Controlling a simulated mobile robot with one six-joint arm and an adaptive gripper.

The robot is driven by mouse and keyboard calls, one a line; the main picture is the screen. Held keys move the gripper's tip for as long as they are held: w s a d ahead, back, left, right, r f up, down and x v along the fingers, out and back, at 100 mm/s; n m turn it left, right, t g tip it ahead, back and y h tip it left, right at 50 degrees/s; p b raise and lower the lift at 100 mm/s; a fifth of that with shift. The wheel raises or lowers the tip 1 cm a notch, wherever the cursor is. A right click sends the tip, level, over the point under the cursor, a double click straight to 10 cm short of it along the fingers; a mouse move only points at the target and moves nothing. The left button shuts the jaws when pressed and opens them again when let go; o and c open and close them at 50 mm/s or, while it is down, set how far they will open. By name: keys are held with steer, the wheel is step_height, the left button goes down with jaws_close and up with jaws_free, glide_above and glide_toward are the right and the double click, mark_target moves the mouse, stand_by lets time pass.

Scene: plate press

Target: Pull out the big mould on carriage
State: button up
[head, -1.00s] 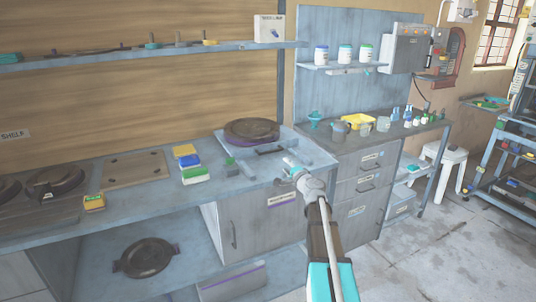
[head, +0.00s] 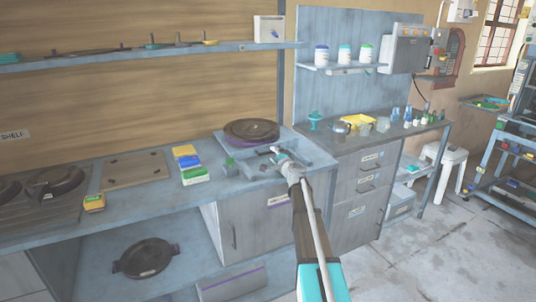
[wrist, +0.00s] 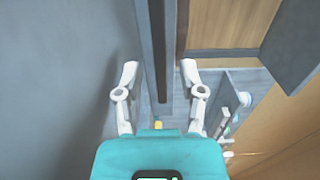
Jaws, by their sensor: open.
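The big mould (head: 251,131) is a dark round plate with a purplish rim. It sits on the grey carriage (head: 312,158) at the right end of the bench. My gripper (head: 278,155) is over the carriage, in front of and a little right of the mould, apart from it as far as I can see. A dark bar on the carriage lies close to the gripper and is partly covered by it. In the wrist view my gripper (wrist: 159,70) has its fingers spread wide and empty, with a grey upright beam (wrist: 158,40) behind the gap. The mould cannot be made out there.
Another round mould (head: 146,258) lies on the lower shelf. A wall shelf (head: 140,54) runs above the bench. A side counter (head: 395,130) with small vessels stands at right.

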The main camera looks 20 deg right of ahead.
steer(key=shift+w, duration=1.25)
steer(key=shift+c, duration=0.2)
jaws_close()
